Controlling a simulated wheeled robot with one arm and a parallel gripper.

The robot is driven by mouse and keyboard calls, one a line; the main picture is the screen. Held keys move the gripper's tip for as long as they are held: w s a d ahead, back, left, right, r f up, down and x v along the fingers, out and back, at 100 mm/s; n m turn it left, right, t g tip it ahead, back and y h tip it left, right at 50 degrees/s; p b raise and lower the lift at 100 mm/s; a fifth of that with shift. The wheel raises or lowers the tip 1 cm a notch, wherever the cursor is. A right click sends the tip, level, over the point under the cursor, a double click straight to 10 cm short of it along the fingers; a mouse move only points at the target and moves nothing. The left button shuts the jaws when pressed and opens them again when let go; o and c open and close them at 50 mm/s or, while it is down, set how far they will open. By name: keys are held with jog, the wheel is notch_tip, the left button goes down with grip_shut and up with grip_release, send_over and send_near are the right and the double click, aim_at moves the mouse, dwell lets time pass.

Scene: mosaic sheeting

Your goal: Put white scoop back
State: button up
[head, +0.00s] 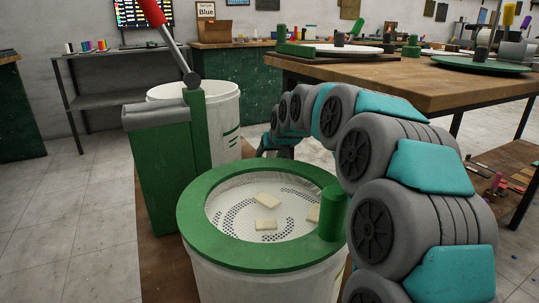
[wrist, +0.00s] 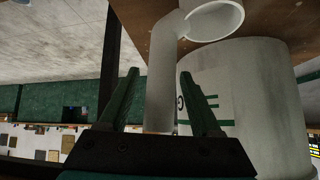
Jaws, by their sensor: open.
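The white scoop (wrist: 161,50) shows in the wrist view, with a round, hollow cup at the top and a long handle running down from it. My gripper (wrist: 159,73) is open, with one green finger on each side of the handle. The handle lies between the fingers; I cannot tell whether either finger touches it. In the head view the scoop is hidden, and my arm reaches down behind the near green-rimmed bucket, so the fingertips are not clear there.
A green-rimmed bucket (head: 190,236) with a perforated sieve and several pale blocks stands in front. Behind it are a white bucket (head: 228,130) and a green post with a red-handled lever (head: 171,38). A wooden table (head: 420,92) stands right. In the wrist view, a white bucket (wrist: 262,110) is close beside the scoop.

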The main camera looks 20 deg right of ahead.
jog(key=shift+s+r, duration=0.25)
jog(key=shift+r, duration=0.15)
jog(key=v, duration=1.1)
jog(key=shift+s+p, duration=0.15)
jog(key=shift+p, duration=0.2)
